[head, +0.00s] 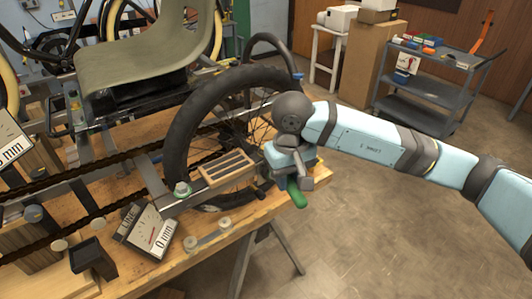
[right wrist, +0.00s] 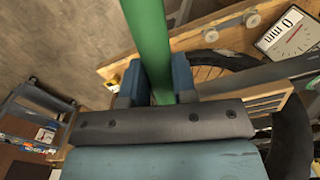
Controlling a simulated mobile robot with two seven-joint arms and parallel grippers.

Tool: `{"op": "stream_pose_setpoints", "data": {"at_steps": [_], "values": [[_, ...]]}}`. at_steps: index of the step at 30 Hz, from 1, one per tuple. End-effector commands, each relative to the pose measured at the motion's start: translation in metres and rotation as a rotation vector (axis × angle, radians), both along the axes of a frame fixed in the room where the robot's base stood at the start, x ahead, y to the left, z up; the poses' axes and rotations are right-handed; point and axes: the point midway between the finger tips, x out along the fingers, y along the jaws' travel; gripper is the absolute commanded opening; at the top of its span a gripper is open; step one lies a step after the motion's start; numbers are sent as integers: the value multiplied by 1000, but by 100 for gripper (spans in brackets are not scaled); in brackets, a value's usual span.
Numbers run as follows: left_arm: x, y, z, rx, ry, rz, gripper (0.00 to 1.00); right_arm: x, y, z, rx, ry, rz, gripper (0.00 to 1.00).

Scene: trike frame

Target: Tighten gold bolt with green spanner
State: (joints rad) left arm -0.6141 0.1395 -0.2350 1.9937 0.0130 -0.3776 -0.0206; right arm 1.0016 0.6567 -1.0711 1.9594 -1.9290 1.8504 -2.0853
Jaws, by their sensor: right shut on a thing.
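The green spanner (head: 297,195) is held in my right gripper (head: 298,179), beyond the front edge of the workbench. In the right wrist view, the spanner (right wrist: 149,45) shows as a long green bar between the two blue fingers (right wrist: 158,78), which are shut on it. Its far end runs out of the top of that view, so its jaw is not visible. I cannot make out the gold bolt with certainty in either view. My left gripper is not in view.
The trike's black wheel (head: 184,115) stands close left of my right gripper. A grey cart (head: 425,95) stands behind. Floor to the right is clear.

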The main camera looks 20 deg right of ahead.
Motion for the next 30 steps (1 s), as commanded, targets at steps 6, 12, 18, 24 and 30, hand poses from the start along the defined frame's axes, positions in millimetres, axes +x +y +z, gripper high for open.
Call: {"op": "stream_pose_setpoints", "data": {"at_steps": [6,12,18,24,30], "values": [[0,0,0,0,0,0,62,-1,10,1,1,-1,-62,0],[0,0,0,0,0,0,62,0,17,0,0,-1,-121,0],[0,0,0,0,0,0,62,0,26,0,1,-1,-179,0],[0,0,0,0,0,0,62,1,34,0,1,-1,-238,0],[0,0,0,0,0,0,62,3,41,1,1,-1,-297,0]]}}
